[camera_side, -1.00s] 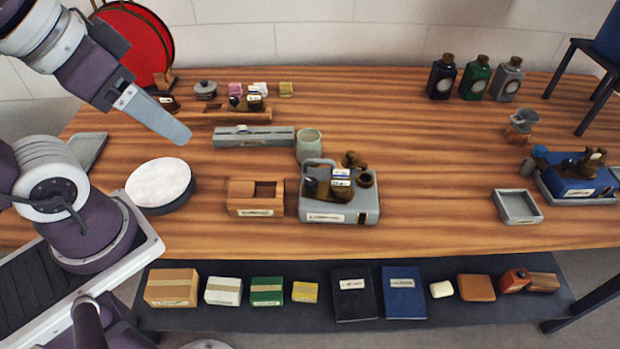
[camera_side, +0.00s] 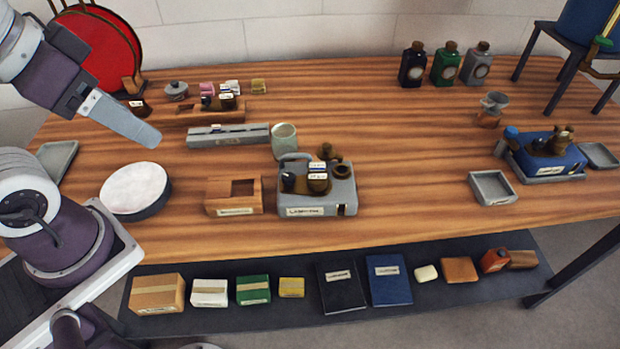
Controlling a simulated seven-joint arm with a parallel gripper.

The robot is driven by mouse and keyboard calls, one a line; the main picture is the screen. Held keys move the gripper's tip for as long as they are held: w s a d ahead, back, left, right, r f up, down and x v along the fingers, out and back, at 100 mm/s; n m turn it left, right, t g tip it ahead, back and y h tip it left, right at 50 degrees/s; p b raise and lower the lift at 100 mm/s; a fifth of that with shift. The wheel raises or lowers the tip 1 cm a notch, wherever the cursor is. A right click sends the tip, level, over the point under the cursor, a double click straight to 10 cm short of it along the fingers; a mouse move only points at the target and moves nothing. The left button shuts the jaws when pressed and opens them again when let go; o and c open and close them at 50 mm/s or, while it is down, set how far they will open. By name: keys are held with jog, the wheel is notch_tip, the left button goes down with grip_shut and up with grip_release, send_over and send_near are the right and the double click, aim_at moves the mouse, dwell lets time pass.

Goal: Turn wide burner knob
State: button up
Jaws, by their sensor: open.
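A grey burner-like unit (camera_side: 335,197) with a label on its front stands at mid-table. On its top are a dark knob (camera_side: 288,181), a brown knob (camera_side: 318,184) with small white labels around it, and other brown fittings. I cannot tell which knob is the wide one. A blue unit (camera_side: 560,163) with brown fittings stands at the right. My gripper (camera_side: 150,138) is open and empty, seen edge-on so its fingers overlap. It hangs at the left above the white round plate, well apart from both units.
A wooden box (camera_side: 233,197) and a greenish cup (camera_side: 285,141) stand close to the grey unit. A long grey case (camera_side: 228,137) lies behind. A white-topped round dish (camera_side: 135,188) is at the left. Several bottles (camera_side: 446,65) stand at the back. The table between the two units is mostly clear.

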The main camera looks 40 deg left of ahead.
jog(key=shift+w, duration=0.3)
jog(key=c, duration=0.4)
jog(key=m+g, duration=0.2)
jog(key=g, duration=0.3)
send_over(288, 176)
notch_tip(288, 176, down, 13)
jog(key=shift+a+r, duration=0.1)
jog(key=shift+g, duration=0.3)
notch_tip(288, 176, down, 7)
jog(key=shift+r, duration=0.1)
jog(key=shift+f, duration=0.5)
grip_shut()
